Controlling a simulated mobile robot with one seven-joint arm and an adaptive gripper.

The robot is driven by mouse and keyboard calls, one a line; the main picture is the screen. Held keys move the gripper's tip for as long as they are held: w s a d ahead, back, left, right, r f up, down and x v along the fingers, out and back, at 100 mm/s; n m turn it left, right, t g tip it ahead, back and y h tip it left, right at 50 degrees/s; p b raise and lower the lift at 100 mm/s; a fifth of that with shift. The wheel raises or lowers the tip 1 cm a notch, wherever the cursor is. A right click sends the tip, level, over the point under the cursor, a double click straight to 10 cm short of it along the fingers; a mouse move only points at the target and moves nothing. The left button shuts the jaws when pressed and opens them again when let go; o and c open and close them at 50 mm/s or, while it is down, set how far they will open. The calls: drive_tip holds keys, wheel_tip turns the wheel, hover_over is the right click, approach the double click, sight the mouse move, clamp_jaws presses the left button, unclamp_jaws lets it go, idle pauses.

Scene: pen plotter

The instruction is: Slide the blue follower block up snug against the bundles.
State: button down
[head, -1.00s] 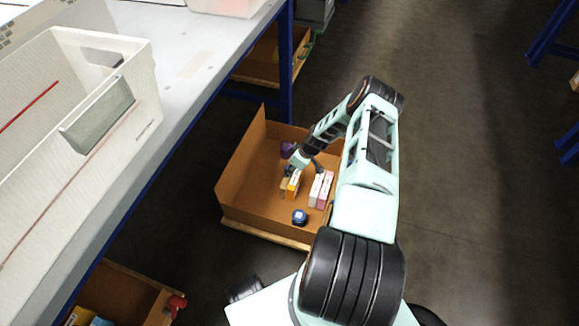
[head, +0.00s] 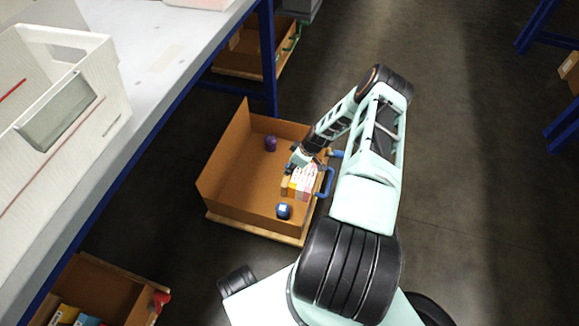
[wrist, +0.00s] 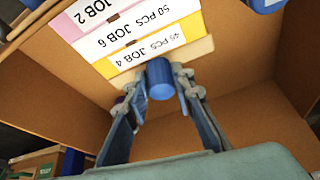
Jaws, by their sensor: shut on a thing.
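My gripper (wrist: 161,80) is shut on a blue cylinder-shaped knob (wrist: 160,85) in the wrist view. The knob stands in front of a pale tan strip (wrist: 196,50), apparently the follower block, which lies along the yellow JOB 4 bundle (wrist: 150,55) with no clear gap. The white JOB 6 bundle (wrist: 125,33) and the pink JOB 2 bundle (wrist: 90,12) stack beyond it, side by side. In the head view my gripper (head: 292,168) is low in the cardboard box at the tan block (head: 284,187), left of the yellow bundle (head: 292,188).
The cardboard box (head: 222,178) has raised walls and blue handles (head: 325,188) on its right. A blue round item (head: 283,211) sits near the front wall and a purple item (head: 270,143) at the back. The box floor on the left is clear.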

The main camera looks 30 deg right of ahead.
drive_tip(key=shift+s, duration=0.1)
drive_tip(key=c, duration=1.7)
unclamp_jaws()
drive_tip(key=shift+o, duration=0.2)
drive_tip(key=shift+r, duration=0.1)
drive_tip(key=v, duration=1.1)
drive_tip(key=shift+s+d+r, duration=0.2)
drive_tip(key=shift+r, duration=0.15)
